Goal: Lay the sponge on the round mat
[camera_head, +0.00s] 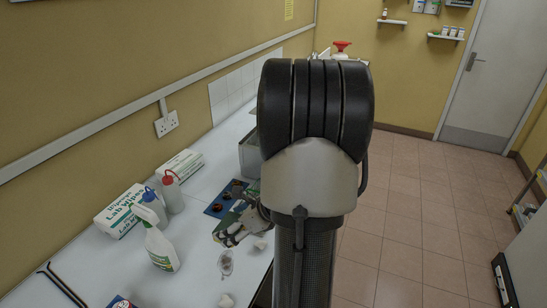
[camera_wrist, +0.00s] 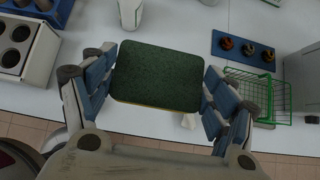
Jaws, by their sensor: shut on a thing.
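My gripper (camera_wrist: 158,82) is shut on the sponge (camera_wrist: 157,72). The sponge is a flat rectangular pad with a dark green face and a thin yellowish edge. It sits between the two blue-padded fingers, held above the white bench. In the head view my gripper (camera_head: 238,228) shows only partly beside my arm, over the bench, and the sponge is hard to make out there. I cannot pick out the round mat in either view; my arm hides part of the bench.
The white bench (camera_head: 198,238) holds a spray bottle (camera_head: 159,246), blue-capped (camera_head: 154,203) and red-capped (camera_head: 172,192) wash bottles and a Lab Wipes box (camera_head: 118,213). The wrist view shows a green wire basket (camera_wrist: 262,96), a blue three-hole holder (camera_wrist: 228,46) and a holed block (camera_wrist: 12,58).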

